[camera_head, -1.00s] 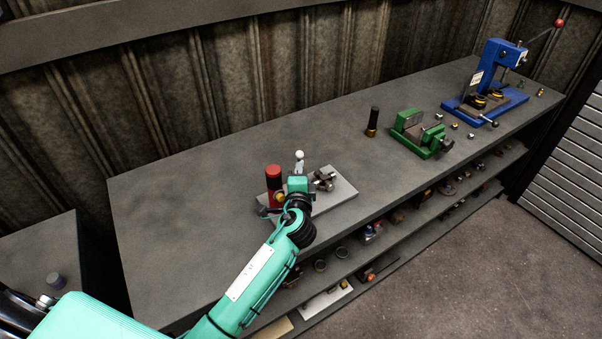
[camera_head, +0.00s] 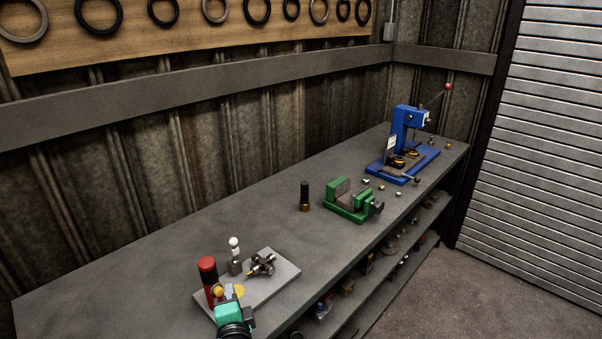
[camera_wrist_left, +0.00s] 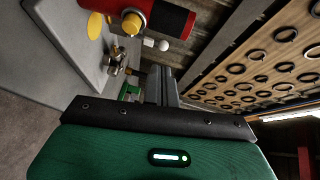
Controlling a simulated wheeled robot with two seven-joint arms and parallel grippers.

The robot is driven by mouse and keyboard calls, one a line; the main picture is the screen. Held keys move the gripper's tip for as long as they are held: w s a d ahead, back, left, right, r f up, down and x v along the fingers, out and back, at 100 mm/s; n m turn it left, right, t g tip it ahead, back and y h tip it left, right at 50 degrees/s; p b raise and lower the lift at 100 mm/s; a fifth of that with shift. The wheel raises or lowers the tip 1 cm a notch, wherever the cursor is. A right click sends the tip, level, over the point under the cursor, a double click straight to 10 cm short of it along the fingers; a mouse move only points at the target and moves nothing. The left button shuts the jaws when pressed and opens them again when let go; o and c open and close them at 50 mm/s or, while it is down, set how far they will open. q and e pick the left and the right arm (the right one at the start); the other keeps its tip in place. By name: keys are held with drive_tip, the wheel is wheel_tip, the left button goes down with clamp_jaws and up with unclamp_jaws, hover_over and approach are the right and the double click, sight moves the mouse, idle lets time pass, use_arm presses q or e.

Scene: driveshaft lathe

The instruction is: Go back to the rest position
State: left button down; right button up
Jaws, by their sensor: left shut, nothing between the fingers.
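My left gripper (camera_head: 232,308) is at the bottom of the head view, by the front corner of a light grey plate (camera_head: 272,285) on the bench. In the left wrist view its fingers (camera_wrist_left: 160,82) are together with nothing between them. A red and black cylinder (camera_head: 208,280) stands on the plate just beyond the gripper; it also shows at the top of the wrist view (camera_wrist_left: 165,17). A metal part with several arms (camera_head: 261,265) and a white-knobbed lever (camera_head: 235,256) are on the plate too. My right gripper is not in view.
On the bench (camera_head: 130,275) stand a dark cylinder with a brass base (camera_head: 304,196), a green vise (camera_head: 347,203) and a blue press (camera_head: 402,150). Small metal pieces lie around the press. Rings hang on a wooden board (camera_head: 190,45). The bench left of the plate is clear.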

use_arm(q)
drive_tip(key=s+a+f+n+g+h, duration=0.1)
drive_tip(key=s+a+f+n+g, duration=0.1)
drive_tip(key=s+f+n+g, duration=0.4)
drive_tip(key=s+a+f+n+g+h, duration=0.1)
drive_tip(key=s+a+f, duration=0.1)
drive_tip(key=s+f, duration=0.45)
drive_tip(key=s+d+n+g+h, duration=0.2)
drive_tip(key=s+n+g+h, duration=0.25)
drive_tip(key=s, duration=1.15)
wheel_tip(320, 180, down, 30)
drive_tip(key=r+g, duration=0.1)
drive_tip(key=g, duration=0.1)
drive_tip(key=s+a+f, duration=0.2)
drive_tip(key=s+f, duration=0.7)
drive_tip(key=f, duration=0.2)
drive_tip(key=s+a+f+m+g, duration=0.1)
drive_tip(key=s+f, duration=0.9)
drive_tip(key=f, duration=0.1)
drive_tip(key=shift+s+a+f+y, duration=0.15)
drive_tip(key=shift+s+a+y, duration=0.15)
drive_tip(key=shift+a+y, duration=0.15)
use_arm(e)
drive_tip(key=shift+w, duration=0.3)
use_arm(q)
drive_tip(key=shift+d, duration=0.1)
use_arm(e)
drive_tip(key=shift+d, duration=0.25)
